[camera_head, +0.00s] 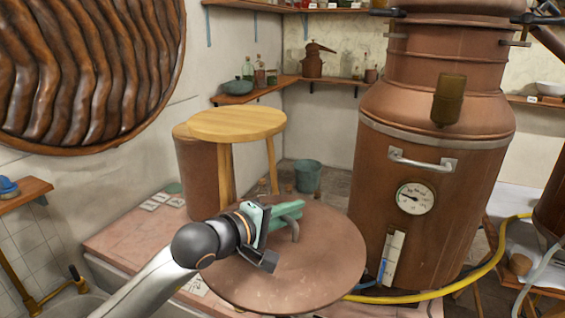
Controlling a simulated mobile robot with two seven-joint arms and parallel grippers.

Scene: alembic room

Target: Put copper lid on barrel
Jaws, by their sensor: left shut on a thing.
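My left gripper (283,226) comes in from the lower left and is shut on the lid's handle. The lid looks roughly level; what is under it is hidden. A brown copper barrel (196,175) stands behind it to the left, partly behind a stool; I cannot tell whether its top is open. My right gripper is not in view.
A large copper still (440,150) with a gauge (415,198) stands close to the lid's right. A yellow hose (450,287) curves around its base. A round wooden stool (237,123) stands behind the lid. A teal bucket (308,176) is on the floor farther back.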

